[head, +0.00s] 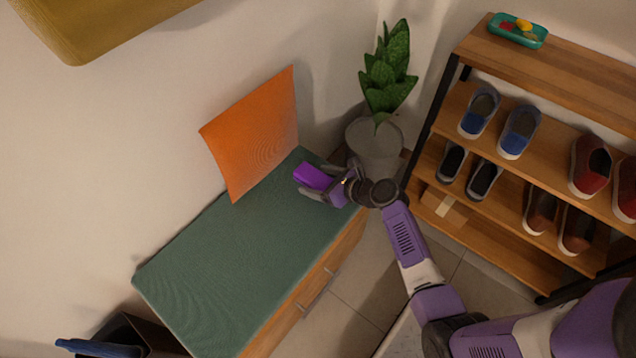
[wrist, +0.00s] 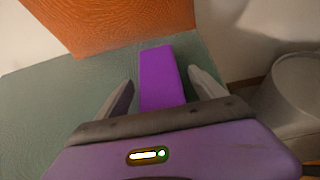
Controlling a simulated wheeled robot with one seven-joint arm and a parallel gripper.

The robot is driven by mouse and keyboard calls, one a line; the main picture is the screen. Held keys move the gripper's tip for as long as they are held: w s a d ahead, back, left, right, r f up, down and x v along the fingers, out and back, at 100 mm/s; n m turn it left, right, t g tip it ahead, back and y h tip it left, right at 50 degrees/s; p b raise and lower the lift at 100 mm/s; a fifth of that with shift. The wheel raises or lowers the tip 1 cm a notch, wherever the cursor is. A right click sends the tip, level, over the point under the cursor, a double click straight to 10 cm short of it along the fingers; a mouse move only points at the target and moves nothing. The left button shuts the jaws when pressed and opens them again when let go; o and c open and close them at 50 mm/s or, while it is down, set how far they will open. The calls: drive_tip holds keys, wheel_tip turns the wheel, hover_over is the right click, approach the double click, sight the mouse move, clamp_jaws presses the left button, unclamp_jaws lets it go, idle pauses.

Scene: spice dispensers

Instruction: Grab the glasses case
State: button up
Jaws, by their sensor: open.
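The glasses case looks to be the purple oblong box (head: 314,177) on the far right end of the green bench cushion (head: 215,265). In the wrist view the purple box (wrist: 161,77) lies lengthwise between my two fingers. My gripper (head: 322,183) is open, with one finger on each side of the box. In the wrist view a gap shows between the box and each finger of my gripper (wrist: 160,85). The near end of the box is hidden behind the gripper body.
An orange cushion (head: 254,135) leans on the wall behind the box. A potted plant (head: 375,150) stands right of the bench. A wooden shoe rack (head: 540,75) stands at the right with several shoes and a teal tray (head: 518,36). The bench's left part is clear.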

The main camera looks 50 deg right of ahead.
drive_tip(key=shift+c, duration=0.5)
drive_tip(key=c, duration=1.4)
